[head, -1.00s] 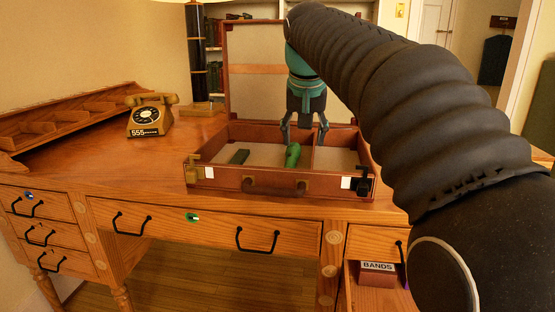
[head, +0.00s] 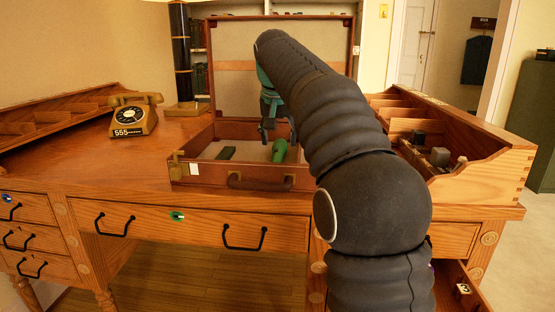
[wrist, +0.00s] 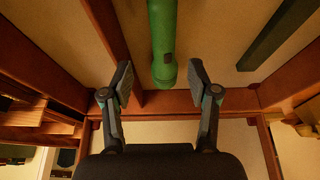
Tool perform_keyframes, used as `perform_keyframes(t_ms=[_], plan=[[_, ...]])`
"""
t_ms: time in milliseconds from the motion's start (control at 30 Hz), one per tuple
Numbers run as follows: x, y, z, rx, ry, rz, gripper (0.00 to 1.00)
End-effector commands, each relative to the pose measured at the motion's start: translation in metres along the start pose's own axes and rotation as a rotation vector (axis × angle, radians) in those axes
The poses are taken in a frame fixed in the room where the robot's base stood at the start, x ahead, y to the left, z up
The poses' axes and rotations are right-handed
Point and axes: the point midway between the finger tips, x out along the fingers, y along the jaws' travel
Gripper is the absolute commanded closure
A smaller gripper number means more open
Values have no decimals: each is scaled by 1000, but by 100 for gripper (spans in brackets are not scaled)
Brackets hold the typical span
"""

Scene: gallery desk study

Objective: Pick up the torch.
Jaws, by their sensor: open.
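The torch (head: 279,150) is a green cylinder lying in an open brown case on the desk. In the wrist view the torch (wrist: 163,40) lies ahead of my gripper, its wider end nearest and roughly midway between the finger lines. My gripper (head: 278,134) hangs over the case, partly hidden by my arm. In the wrist view my gripper (wrist: 160,82) has its two fingers spread apart with nothing between the pads. The torch's far end is cut off by the wrist frame.
The case (head: 213,176) has low walls, an inner divider (wrist: 108,35) and a raised lid (head: 230,40) behind. A dark green bar (head: 226,153) lies left of the torch. A telephone (head: 134,115) stands left, and a wooden organiser (head: 490,160) stands right.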

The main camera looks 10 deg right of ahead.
Motion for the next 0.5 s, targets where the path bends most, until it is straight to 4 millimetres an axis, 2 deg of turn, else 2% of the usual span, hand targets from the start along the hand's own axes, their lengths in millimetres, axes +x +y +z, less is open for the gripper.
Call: perform_keyframes(t_ms=[267, 500], plan=[[16, -1, 1, 0, -1, 0, 40], [48, -5, 4, 0, 0, 0, 40]])
